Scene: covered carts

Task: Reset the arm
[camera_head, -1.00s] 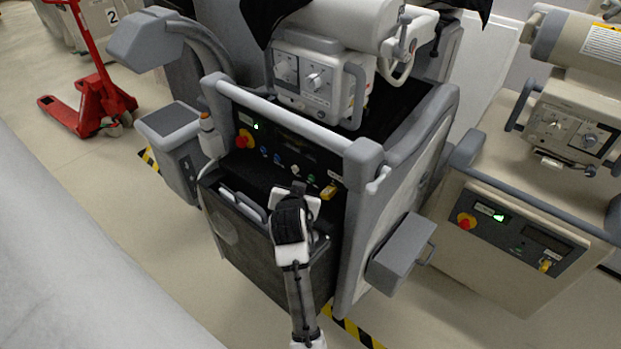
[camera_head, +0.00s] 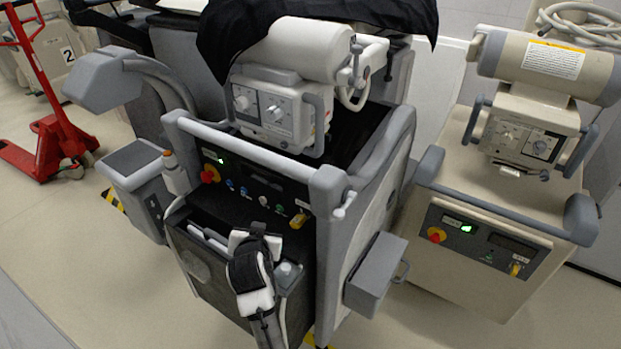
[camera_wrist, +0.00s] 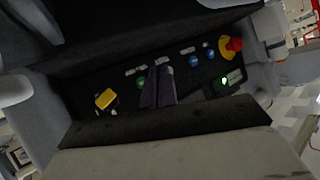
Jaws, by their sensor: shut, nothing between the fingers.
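My gripper (camera_head: 258,229) is in front of the middle grey cart, above its open front bin (camera_head: 205,268) and below its dark control panel (camera_head: 245,182). In the wrist view my gripper (camera_wrist: 158,82) shows as two dark fingers close together, shut and empty. They point at the panel, and part of it is hidden behind them. I cannot tell how far they are from the panel.
The panel has a red knob (camera_wrist: 234,44) and a yellow switch (camera_wrist: 105,99). A grey side box (camera_head: 375,275) juts from the cart's right. A beige cart (camera_head: 480,240) stands to the right. A red pallet jack (camera_head: 50,140) stands far left, with open floor before it.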

